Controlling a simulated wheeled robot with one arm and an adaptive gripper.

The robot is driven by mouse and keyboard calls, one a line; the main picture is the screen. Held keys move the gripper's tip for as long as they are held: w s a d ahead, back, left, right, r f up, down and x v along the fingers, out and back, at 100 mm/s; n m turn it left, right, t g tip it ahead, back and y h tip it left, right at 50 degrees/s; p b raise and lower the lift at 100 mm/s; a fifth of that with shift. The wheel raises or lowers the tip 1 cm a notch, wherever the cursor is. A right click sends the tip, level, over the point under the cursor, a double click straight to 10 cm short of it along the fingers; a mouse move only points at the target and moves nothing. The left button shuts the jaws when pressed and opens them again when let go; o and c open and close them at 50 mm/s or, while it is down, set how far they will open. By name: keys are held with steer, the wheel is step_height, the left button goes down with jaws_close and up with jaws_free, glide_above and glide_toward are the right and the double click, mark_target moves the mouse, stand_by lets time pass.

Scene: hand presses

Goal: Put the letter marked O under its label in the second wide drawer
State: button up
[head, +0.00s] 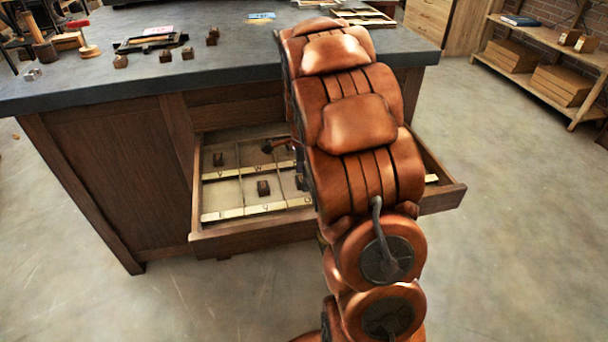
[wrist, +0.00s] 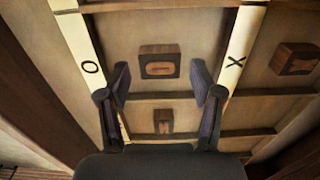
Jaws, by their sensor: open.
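The wooden letter block marked O (wrist: 159,66) shows in the wrist view, lying on the floor of a drawer compartment. My gripper (wrist: 160,78) is open. Its fingertips appear on either side of the O block, with a gap on each side; their height above the floor is hard to tell. A pale strip with the label O (wrist: 90,68) runs to the left of the block, level with it. In the head view the open wide drawer (head: 250,229) is partly hidden by my arm, which also covers most of my gripper.
Another letter block (wrist: 163,122) lies in the adjoining compartment, and one (wrist: 297,62) lies beyond the strip labelled X (wrist: 235,62). Thin dividers and wooden drawer walls surround the compartments. The dark worktop (head: 230,62) overhangs the drawer's back, with several small blocks on it.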

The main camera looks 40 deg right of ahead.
steer(key=shift+r, duration=0.1)
step_height(320, 180, up, 12)
steer(key=p, duration=0.1)
steer(key=s+a+f+n+g, duration=0.1)
steer(key=s+a+n, duration=0.9)
steer(key=s, duration=0.4)
steer(key=s+a+f+n+g, duration=0.1)
steer(key=s+a+f+n, duration=0.1)
steer(key=s+a+n, duration=0.9)
steer(key=s+n, duration=0.1)
steer(key=s, duration=0.3)
steer(key=shift+a+f+n+g, duration=0.25)
steer(key=shift+a+n+g, duration=0.05)
steer(key=shift+w, duration=0.1)
step_height(320, 180, up, 25)
steer(key=s+p, duration=0.1)
steer(key=p, duration=2.2)
steer(key=shift+s+t+p, duration=0.2)
steer(key=shift+t+p, duration=0.2)
steer(key=shift+f, duration=0.15)
